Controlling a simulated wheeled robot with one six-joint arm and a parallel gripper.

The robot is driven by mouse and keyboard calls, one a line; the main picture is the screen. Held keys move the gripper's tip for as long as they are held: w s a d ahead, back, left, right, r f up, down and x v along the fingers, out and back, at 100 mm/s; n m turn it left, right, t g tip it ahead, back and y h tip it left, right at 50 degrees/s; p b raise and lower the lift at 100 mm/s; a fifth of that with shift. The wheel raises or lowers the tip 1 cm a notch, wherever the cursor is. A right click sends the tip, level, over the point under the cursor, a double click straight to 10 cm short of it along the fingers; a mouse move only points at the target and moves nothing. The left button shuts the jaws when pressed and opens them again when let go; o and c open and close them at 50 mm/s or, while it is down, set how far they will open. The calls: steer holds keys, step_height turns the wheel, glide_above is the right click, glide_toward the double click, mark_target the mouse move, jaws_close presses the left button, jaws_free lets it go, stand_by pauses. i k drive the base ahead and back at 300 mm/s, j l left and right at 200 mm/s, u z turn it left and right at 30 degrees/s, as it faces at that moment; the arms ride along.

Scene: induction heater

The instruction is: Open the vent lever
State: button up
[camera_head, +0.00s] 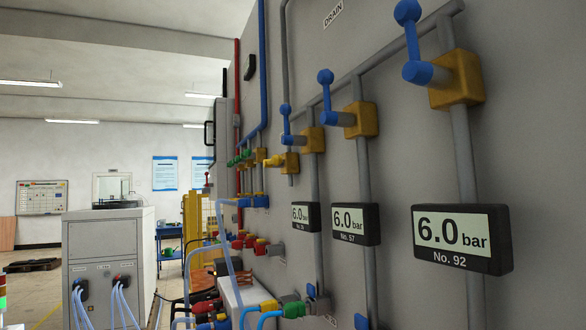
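Several blue valve levers with ball knobs show on the grey panel. Each sits on a yellow valve body on a grey pipe and points upward. The nearest blue lever (412,43) is at the upper right, on a large yellow valve body (456,80). A second blue lever (327,92) is at the centre, and a third blue lever (286,122) is farther left. A yellow lever (273,161) and green levers (240,157) are farther along the panel. I see no "vent" label, so I cannot tell which is the vent lever. My gripper is not in view.
Pressure displays reading 6.0 bar (460,238) stick out below the valves. Hoses and coloured connectors (262,312) crowd the lower middle. A grey cabinet (108,262) stands left, with some open floor beside it.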

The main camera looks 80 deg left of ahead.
mark_target(276, 161)
steer(key=u, duration=2.05)
steer(key=k+l+u, duration=0.1)
steer(key=l, duration=0.2)
